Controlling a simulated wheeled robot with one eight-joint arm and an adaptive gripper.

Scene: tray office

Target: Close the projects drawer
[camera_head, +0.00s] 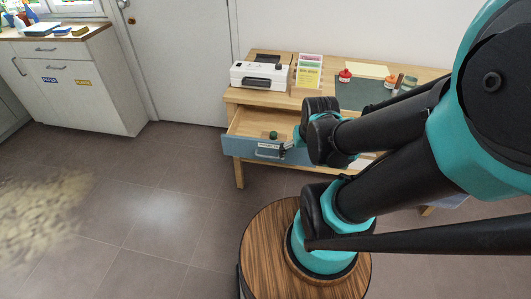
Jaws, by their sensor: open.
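A wooden desk (238,96) has a drawer (236,147) with a blue front and a pale wooden inside. The drawer is pulled out, and its silver bar handle (266,154) faces me. No name on the front can be read. A small dark green round thing (273,134) shows in the drawer. My gripper (285,146) is at the right part of the drawer front, close to the handle. It is small in view and partly hidden by my arm, but it is open. I cannot tell whether it touches the front.
A white printer (261,75), a card rack (308,73), a dark green mat (359,94) and red-capped bottles (345,76) are on the desk. A white cabinet (75,85) stands at the left by a white door (180,60). The tiled floor left of the desk is clear.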

